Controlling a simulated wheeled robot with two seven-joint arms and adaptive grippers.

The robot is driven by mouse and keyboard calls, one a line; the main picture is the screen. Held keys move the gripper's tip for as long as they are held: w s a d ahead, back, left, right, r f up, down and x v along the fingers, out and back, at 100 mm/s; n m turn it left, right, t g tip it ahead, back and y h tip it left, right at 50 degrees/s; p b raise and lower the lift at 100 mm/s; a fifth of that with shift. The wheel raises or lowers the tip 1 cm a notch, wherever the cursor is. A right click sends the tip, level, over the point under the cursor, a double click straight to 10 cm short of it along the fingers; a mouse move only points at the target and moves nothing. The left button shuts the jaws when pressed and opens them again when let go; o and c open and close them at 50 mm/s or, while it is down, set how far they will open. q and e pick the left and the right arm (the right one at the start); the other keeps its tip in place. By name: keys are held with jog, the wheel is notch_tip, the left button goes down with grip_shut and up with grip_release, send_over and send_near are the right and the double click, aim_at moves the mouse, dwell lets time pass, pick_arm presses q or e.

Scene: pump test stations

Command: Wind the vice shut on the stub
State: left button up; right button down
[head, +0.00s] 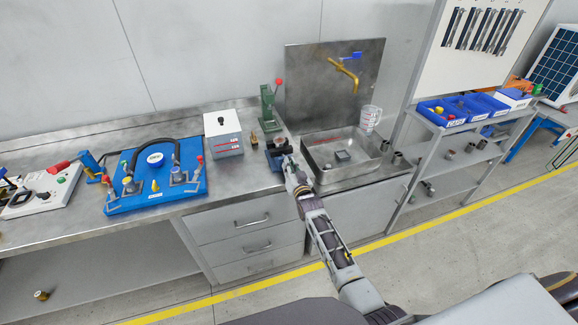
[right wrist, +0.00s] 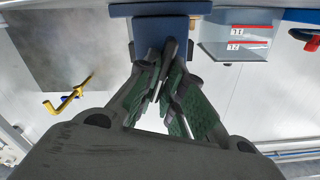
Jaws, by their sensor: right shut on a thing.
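The blue vice (head: 273,158) stands on the steel bench just left of the sink; it also shows at the top of the right wrist view (right wrist: 160,32). My right gripper (head: 289,164) is at the front of the vice. In the right wrist view its green-padded fingers (right wrist: 165,72) are close together around the dark vice handle (right wrist: 170,48), right in front of the blue body. A small brownish piece (head: 281,141) shows at the vice's top, perhaps the stub; I cannot tell whether the jaws touch it. My left gripper is not in view.
A white box (head: 223,133) stands left of the vice and a green press (head: 268,108) behind it. The sink (head: 330,168) with a brass tap (head: 346,72) is to the right. A blue board with a hose (head: 135,201) lies further left.

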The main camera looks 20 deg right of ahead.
jog(key=c, duration=1.5)
grip_release()
jog(key=shift+c, duration=0.2)
jog(key=shift+s, duration=0.15)
jog(key=s, duration=1.1)
jog(key=shift+s+d, duration=0.2)
jog(key=shift+s, duration=0.15)
